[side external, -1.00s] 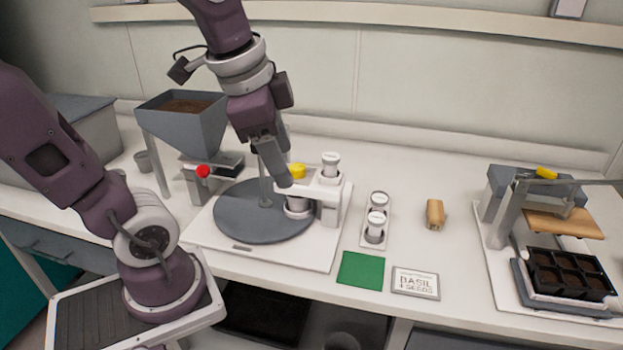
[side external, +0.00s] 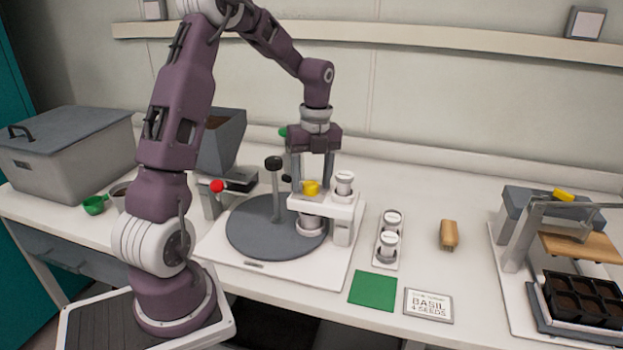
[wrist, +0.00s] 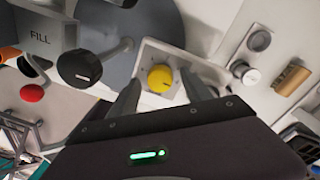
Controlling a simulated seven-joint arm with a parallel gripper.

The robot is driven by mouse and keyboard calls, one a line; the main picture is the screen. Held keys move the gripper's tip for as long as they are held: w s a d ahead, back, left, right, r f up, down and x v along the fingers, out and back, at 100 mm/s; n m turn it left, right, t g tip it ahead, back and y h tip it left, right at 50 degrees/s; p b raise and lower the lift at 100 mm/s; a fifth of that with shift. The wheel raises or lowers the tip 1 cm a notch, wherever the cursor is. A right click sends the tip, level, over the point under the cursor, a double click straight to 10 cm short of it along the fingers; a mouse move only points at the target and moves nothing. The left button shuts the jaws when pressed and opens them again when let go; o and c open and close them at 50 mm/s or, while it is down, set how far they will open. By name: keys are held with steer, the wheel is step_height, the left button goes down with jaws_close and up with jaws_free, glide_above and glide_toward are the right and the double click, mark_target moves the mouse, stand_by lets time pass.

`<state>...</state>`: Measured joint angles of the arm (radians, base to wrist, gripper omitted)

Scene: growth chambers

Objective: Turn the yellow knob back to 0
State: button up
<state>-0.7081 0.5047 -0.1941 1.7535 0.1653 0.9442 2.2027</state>
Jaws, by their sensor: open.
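The yellow knob (side external: 310,187) sits on top of the white dispenser housing (side external: 335,205), over the round grey turntable (side external: 250,238). In the wrist view the knob (wrist: 160,78) is round and seen from above on a white plate. The scale and the knob's setting are too small to read. My gripper (side external: 313,180) points down over the knob, its fingers apart. In the wrist view my gripper (wrist: 162,82) has one finger on each side of the knob, with a visible gap on both sides.
A black-topped post (side external: 273,163) stands just left of the knob, and a white-capped vial (side external: 344,184) just right. A red ball handle (side external: 217,186) is by the hopper. Capped vials in a rack (side external: 388,245), a green square (side external: 373,290) and a seed card (side external: 428,305) lie to the right.

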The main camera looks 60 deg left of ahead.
jaws_close()
